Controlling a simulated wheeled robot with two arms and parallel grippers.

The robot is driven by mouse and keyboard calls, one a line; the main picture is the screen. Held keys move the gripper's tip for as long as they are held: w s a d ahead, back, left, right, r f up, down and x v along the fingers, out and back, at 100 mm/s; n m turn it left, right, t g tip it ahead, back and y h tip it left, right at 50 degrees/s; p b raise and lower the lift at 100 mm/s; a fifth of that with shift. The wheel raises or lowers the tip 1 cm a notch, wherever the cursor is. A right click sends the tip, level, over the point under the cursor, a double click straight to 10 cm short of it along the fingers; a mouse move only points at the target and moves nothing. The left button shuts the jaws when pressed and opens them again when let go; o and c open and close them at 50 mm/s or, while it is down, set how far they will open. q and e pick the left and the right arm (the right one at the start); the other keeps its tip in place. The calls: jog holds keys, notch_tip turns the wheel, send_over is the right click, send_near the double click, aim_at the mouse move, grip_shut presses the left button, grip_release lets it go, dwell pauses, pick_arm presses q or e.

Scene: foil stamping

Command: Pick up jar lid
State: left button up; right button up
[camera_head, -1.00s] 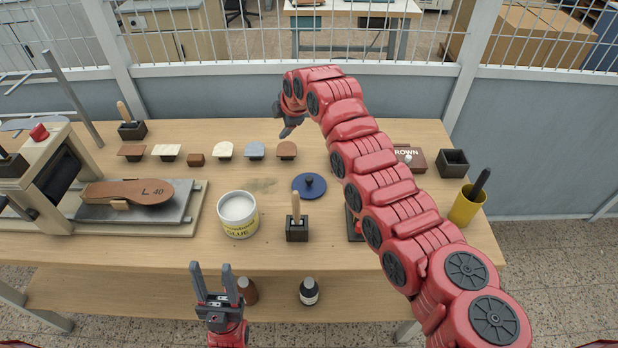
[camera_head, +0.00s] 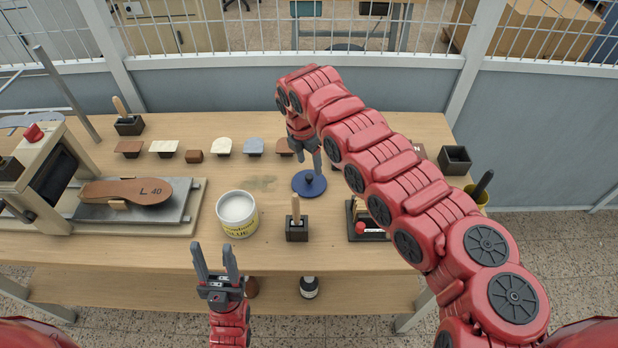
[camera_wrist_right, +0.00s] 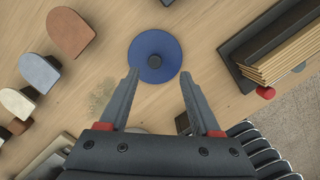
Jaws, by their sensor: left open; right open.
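The jar lid (camera_head: 309,184) is a flat blue disc with a dark knob, lying on the wooden table near the middle. It also shows in the right wrist view (camera_wrist_right: 154,54), just beyond and between the open fingertips. My right gripper (camera_head: 309,160) is open and empty above the lid, pointing down; its fingers (camera_wrist_right: 158,78) are apart on either side of the lid's knob in the picture. The open white glue jar (camera_head: 237,214) stands to the left of the lid. My left gripper (camera_head: 217,252) is open and empty at the table's front edge.
A dark holder with a wooden-handled brush (camera_head: 297,229) stands just in front of the lid. Several small stamp blocks (camera_head: 222,147) line the table behind. The stamping press (camera_head: 42,170) with a brown sole (camera_head: 130,191) is at left. A dark tray (camera_head: 369,234) is at right.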

aim_at(309, 176)
jog(key=shift+w+f, duration=0.1)
jog(key=shift+f, duration=0.35)
jog(key=shift+a+f+p, duration=0.1)
jog(key=shift+f+p, duration=0.25)
jog(key=shift+p, duration=0.15)
jog(key=f, duration=0.1)
jog(key=f+p, duration=0.1)
jog(key=f, duration=0.2)
jog(key=shift+w, duration=0.35)
jog(key=shift+f, duration=0.25)
jog(key=shift+w, duration=0.1)
jog(key=shift+c, duration=0.2)
grip_shut()
